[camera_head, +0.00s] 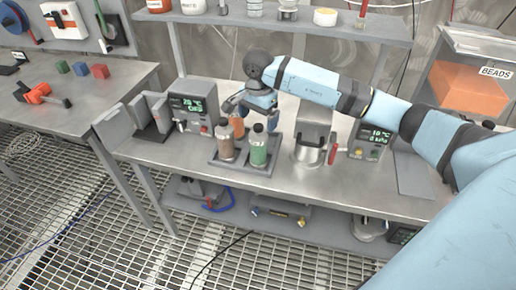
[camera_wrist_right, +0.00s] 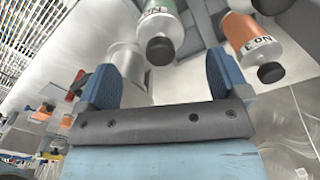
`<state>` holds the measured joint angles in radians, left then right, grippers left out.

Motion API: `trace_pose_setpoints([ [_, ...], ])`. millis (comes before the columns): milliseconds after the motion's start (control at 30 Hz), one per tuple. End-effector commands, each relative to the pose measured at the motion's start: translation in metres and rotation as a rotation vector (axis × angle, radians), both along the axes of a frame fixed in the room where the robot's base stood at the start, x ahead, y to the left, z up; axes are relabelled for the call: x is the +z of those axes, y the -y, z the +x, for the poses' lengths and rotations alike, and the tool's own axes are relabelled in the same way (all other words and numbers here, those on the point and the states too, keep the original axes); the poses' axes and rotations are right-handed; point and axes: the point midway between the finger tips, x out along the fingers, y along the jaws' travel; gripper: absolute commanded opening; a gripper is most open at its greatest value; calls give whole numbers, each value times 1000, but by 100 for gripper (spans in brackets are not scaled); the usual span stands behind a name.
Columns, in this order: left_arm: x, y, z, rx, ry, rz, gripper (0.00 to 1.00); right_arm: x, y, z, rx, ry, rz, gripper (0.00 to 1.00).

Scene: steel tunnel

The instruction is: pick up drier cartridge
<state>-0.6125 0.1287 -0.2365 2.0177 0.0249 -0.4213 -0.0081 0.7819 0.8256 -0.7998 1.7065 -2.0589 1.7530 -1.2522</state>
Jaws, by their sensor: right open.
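Several capped cartridges stand in a grey tray (camera_head: 226,163) on the steel bench: a brown one (camera_head: 227,146), a green one (camera_head: 258,152) and an orange one (camera_head: 238,127) behind. I cannot tell which is the drier cartridge. My right gripper (camera_head: 251,111) is above and behind the tray, with its fingers apart and nothing between them. In the right wrist view, the right gripper (camera_wrist_right: 160,82) shows both blue fingers wide apart. Beyond them are the green cartridge (camera_wrist_right: 160,18) and the orange cartridge (camera_wrist_right: 243,32), with black caps. My left gripper is not in view.
A grey device with a display (camera_head: 192,113) stands left of the tray. A metal pot (camera_head: 308,153) under a grey machine stands right, beside another display unit (camera_head: 369,142). A shelf (camera_head: 285,25) runs behind. An orange bin marked BEADS (camera_head: 466,88) is at right. The bench front is clear.

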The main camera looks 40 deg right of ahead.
Motion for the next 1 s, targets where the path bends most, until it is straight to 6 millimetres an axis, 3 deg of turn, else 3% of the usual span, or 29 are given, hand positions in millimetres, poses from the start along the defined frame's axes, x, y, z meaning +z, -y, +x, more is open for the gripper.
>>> trace_pose_setpoints([
  [400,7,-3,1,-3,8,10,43,-49,1,0,0,-1,1,94],
  [700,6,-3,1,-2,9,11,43,-55,2,0,0,0,0,94],
  [1000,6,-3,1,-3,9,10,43,-54,2,0,0,0,0,25],
])
